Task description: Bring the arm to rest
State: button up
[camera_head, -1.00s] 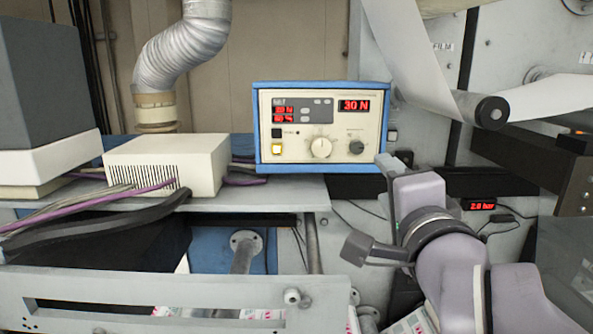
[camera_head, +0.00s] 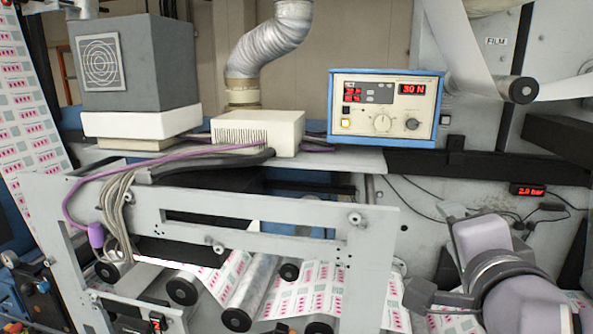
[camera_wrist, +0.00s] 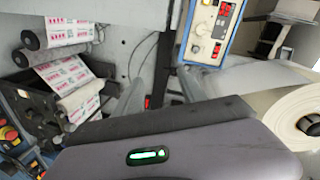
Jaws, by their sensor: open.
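In the head view my arm's wrist end (camera_head: 490,270) shows at the lower right, grey with a dark ring and a small block sticking out to the left. It hangs in front of the machine, apart from the control box. In the wrist view the grey body of my gripper (camera_wrist: 165,145) fills the bottom, with a lit green light and a dark bar along its front edge. I see nothing held. The gripper is open.
A blue-framed control box (camera_head: 385,108) reads 30 N. A white box (camera_head: 258,132) with purple and grey cables stands left of it. A metal frame (camera_head: 270,232) and rollers with printed web (camera_head: 225,280) lie below. A pressure display (camera_head: 527,190) glows at right. A large white roll (camera_wrist: 285,118) shows in the wrist view.

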jog(key=s+a+f+n+g+y+b, duration=0.2)
jog(key=s+a+f+n+g+b, duration=0.1)
jog(key=f, duration=0.7)
jog(key=s+a+f+n+g+y+b, duration=0.1)
jog(key=s+a+f+n+g+b, duration=0.2)
jog(key=f, duration=0.8)
jog(key=s+a+f+n+g+y+b, duration=0.2)
jog(key=s+a+f+n+g+b, duration=0.1)
jog(key=f, duration=0.7)
jog(key=s+a+n+b, duration=0.1)
jog(key=s+a+n, duration=0.1)
jog(key=s+a, duration=0.1)
jog(key=shift+s+f+n+g+y, duration=0.3)
jog(key=shift+s+f+n, duration=0.05)
jog(key=shift+s+n, duration=0.05)
